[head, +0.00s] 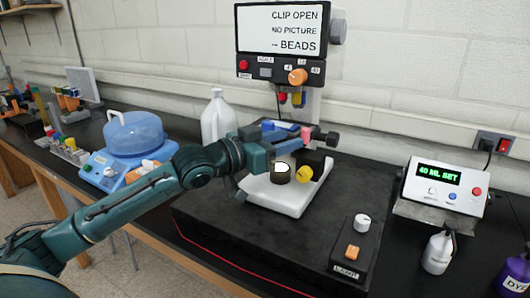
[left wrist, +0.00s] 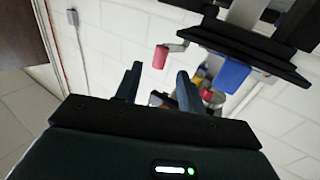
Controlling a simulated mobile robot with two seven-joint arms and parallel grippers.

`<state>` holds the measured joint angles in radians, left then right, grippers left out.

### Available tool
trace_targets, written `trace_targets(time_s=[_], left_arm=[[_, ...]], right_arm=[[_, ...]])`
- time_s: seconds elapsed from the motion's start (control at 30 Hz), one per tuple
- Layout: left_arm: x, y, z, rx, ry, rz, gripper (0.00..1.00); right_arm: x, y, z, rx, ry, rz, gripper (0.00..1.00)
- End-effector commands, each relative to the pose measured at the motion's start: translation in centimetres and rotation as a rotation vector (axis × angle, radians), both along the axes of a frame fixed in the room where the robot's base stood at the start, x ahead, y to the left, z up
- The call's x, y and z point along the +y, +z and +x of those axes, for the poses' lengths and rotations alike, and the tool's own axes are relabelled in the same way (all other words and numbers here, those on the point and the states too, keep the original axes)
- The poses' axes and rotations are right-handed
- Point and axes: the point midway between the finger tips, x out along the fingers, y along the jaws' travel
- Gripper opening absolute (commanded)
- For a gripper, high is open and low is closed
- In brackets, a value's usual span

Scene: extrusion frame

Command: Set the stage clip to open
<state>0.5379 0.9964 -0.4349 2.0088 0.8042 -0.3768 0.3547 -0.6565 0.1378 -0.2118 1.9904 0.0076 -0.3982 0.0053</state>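The microscope (head: 290,195) has a white base on the dark bench, with a black round part and a yellow knob. Its stage clip cannot be made out clearly behind my gripper. In the head view my left gripper (head: 262,150) is beside the microscope's upper left. My right gripper is in neither view.
A lamp box (head: 354,250) stands front right, and a dispenser (head: 445,185) reading "40 ML SET" further right. A blue domed device (head: 133,135) and a white jug (head: 218,118) stand left and behind.

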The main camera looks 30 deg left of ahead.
Motion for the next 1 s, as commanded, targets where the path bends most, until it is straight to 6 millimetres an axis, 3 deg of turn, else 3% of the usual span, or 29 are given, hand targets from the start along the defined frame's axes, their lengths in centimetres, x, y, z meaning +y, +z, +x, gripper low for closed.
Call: trace_targets(time_s=[0.13,0.33,1.0], left_arm=[[1.4,-0.5,-2.6,0.001,-0.001,0.006,0.4],[2.4,-0.2,-4.2,0.001,0.001,0.0,0.4],[2.5,0.0,-4.6,-0.002,-0.001,-0.001,0.4]], right_arm=[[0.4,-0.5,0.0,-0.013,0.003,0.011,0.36],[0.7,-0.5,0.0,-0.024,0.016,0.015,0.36],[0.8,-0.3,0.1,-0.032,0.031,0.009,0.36]])
